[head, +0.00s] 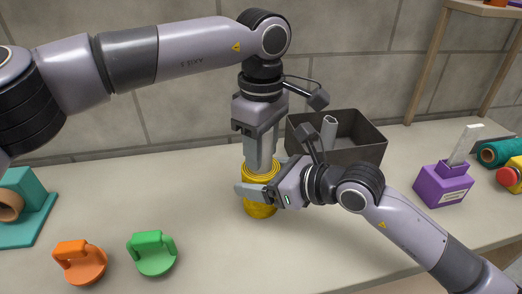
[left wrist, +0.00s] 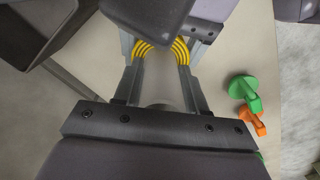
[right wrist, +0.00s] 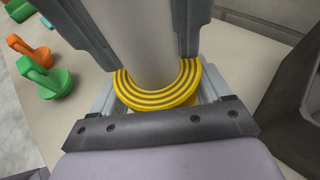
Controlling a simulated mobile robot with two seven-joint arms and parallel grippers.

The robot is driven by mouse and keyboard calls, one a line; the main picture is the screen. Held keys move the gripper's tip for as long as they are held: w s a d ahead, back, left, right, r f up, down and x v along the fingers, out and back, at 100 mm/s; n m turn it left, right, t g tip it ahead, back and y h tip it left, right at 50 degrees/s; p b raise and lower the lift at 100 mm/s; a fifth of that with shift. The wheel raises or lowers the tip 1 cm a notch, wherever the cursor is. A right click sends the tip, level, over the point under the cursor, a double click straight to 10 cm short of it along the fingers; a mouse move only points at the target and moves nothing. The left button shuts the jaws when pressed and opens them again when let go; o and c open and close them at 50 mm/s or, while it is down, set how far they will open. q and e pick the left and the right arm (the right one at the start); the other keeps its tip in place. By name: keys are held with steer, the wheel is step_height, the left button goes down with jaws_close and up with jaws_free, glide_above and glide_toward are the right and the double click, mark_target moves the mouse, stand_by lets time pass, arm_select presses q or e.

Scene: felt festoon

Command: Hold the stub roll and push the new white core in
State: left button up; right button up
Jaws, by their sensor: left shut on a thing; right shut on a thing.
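The yellow stub roll (head: 260,210) stands upright on the bench, its wound rings facing up. My right gripper (head: 262,192) is shut around its sides from the right; the right wrist view shows the rings (right wrist: 160,95) between its fingers. My left gripper (head: 260,162) points straight down above the roll and is shut on the white core, which looks pale grey (right wrist: 135,40) in the right wrist view. The core stands upright at the middle of the rings, its lower end hidden by them. How deep it sits cannot be told.
A dark open bin (head: 365,150) with a pale tube (head: 329,132) stands close behind the grippers. A green handled piece (head: 152,254) and an orange one (head: 80,262) lie front left. A teal stand (head: 35,225) is far left. A purple block (head: 442,185) stands right.

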arm_select(q)
steer(key=shift+r, duration=2.1)
steer(key=shift+a+f, duration=0.1)
steer(key=shift+a, duration=0.05)
steer(key=shift+f, duration=2.65)
steer(key=o, duration=1.1)
steer(key=shift+f, duration=0.1)
step_height(320, 180, up, 12)
steer(key=shift+r, duration=0.15)
steer(key=shift+s, duration=0.1)
steer(key=shift+s, duration=4.9)
